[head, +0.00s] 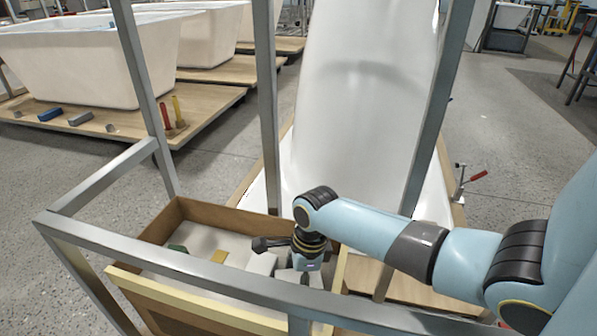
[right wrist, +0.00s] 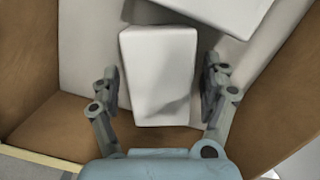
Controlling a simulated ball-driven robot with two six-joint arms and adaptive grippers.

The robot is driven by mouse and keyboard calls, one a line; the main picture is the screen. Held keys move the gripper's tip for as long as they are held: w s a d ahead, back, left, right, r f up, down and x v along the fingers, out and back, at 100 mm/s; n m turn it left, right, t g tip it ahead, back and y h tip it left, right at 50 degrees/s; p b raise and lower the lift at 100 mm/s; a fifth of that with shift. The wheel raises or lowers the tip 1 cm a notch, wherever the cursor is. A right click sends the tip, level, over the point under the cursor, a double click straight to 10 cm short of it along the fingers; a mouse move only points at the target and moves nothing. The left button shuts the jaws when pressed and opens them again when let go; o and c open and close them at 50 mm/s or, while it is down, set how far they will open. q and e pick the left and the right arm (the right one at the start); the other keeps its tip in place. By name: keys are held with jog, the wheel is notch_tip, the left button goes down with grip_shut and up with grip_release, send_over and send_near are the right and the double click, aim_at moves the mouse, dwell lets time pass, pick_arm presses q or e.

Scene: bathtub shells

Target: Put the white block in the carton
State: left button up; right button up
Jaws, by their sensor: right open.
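A brown-walled open box (head: 158,222), seemingly the carton, stands inside the metal frame. My right gripper (head: 290,262) reaches down into it from the right. In the right wrist view, a white block (right wrist: 158,75) stands between the open fingers of my right gripper (right wrist: 160,85), with a gap on each side. A second white piece (right wrist: 215,12) lies just beyond it, cut off by the top edge. In the head view a white block (head: 262,264) shows beside the gripper; I cannot tell which of the two it is. My left gripper is out of view.
Metal posts (head: 267,110) and a front rail (head: 200,268) surround the box. A yellowish block (head: 219,256) and a green piece (head: 178,248) lie in its left part. A large white shell (head: 365,100) stands behind. Tubs on wooden pallets (head: 215,95) are at back left.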

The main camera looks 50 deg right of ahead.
jog(key=shift+r, duration=0.1)
pick_arm(q)
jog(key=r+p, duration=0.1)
jog(key=p, duration=0.1)
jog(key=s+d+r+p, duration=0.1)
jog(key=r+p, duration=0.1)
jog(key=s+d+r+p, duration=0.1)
jog(key=p, duration=0.1)
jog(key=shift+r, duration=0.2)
pick_arm(e)
notch_tip(320, 180, up, 12)
jog(key=s+d, duration=0.1)
jog(key=shift+d, duration=0.2)
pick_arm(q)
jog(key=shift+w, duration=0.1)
